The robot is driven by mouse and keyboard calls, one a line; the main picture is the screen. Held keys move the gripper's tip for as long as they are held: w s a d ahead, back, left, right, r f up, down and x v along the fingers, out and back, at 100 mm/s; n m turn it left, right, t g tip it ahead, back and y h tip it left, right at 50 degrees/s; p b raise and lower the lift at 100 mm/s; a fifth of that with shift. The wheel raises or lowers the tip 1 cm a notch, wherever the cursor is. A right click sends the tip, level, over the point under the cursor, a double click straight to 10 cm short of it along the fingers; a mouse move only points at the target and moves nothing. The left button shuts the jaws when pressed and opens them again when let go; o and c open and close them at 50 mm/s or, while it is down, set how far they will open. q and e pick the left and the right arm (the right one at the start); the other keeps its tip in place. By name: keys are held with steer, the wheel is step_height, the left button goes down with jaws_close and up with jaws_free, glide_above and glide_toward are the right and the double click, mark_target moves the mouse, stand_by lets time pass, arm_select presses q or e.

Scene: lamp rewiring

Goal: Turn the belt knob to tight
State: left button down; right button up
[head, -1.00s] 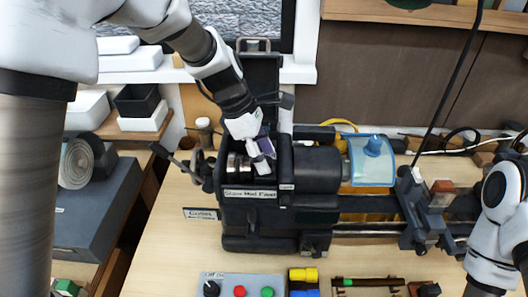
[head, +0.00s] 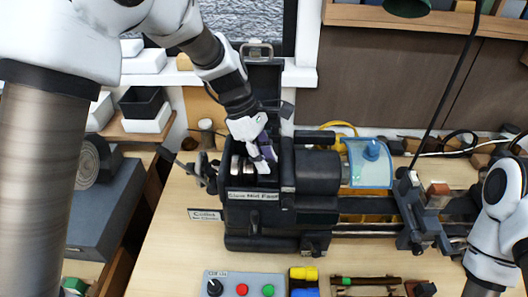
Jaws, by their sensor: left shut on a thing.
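The dark lathe headstock (head: 265,218) stands on the bench with its lid (head: 262,78) raised and a speed label (head: 253,195) on its front. My left gripper (head: 267,160) reaches down from above into the open top, beside the shiny pulleys (head: 237,168). It is shut on the belt knob, which its fingers hide. I cannot read the knob's setting. My right arm shows at the right edge, but its gripper is out of view.
A clear blue guard (head: 366,165) stands right of the headstock, over the lathe bed. A lever sticks out left of the headstock. In front are a switch box (head: 228,286) and yellow and blue blocks (head: 303,274). A lamp cord hangs at the right.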

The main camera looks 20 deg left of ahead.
arm_select(q)
steer(key=shift+f+m+g+p, duration=0.1)
steer(key=shift+m+g+p, duration=0.3)
steer(key=shift+m, duration=0.5)
steer(key=shift+f+m+g, duration=0.1)
steer(key=shift+m+g, duration=0.2)
steer(key=shift+m, duration=0.7)
steer(key=m+g+y, duration=0.1)
steer(key=m, duration=0.2)
steer(key=shift+w+d, duration=0.15)
steer(key=shift+w+d+m+g+y, duration=0.1)
steer(key=shift+m+g+y, duration=0.5)
steer(key=shift+m, duration=1.2)
steer(key=c, duration=0.9)
jaws_free()
steer(key=shift+o, duration=0.2)
